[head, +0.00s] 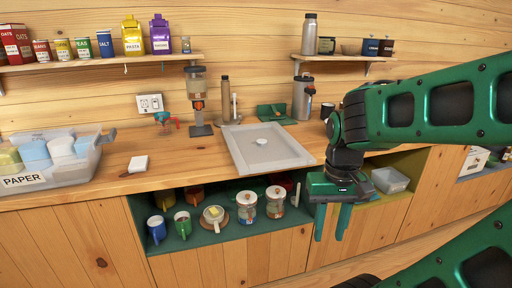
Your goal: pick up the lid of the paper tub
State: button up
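The paper tub (75,176) is a clear plastic tub with a "PAPER" label at the left end of the counter. It is open at the top, and white and green items show in it. A flat, pale grey rectangular panel with a raised rim (250,166) lies on the middle of the counter, with a small whitish piece on it; it looks like the tub's lid. My gripper (331,225) points down in front of the counter, right of and nearer than the panel. Its two green fingers are apart with nothing seen between them.
A dispenser (199,105), a green tray (272,114) and a metal flask (302,98) stand behind the panel. A white block (138,164) lies between tub and panel. The open shelf below holds mugs and jars (246,206). A clear bin (390,180) sits right of my gripper.

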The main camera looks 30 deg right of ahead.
aim_at(254, 148)
jog(key=i, duration=1.5)
jog(key=z, duration=0.05)
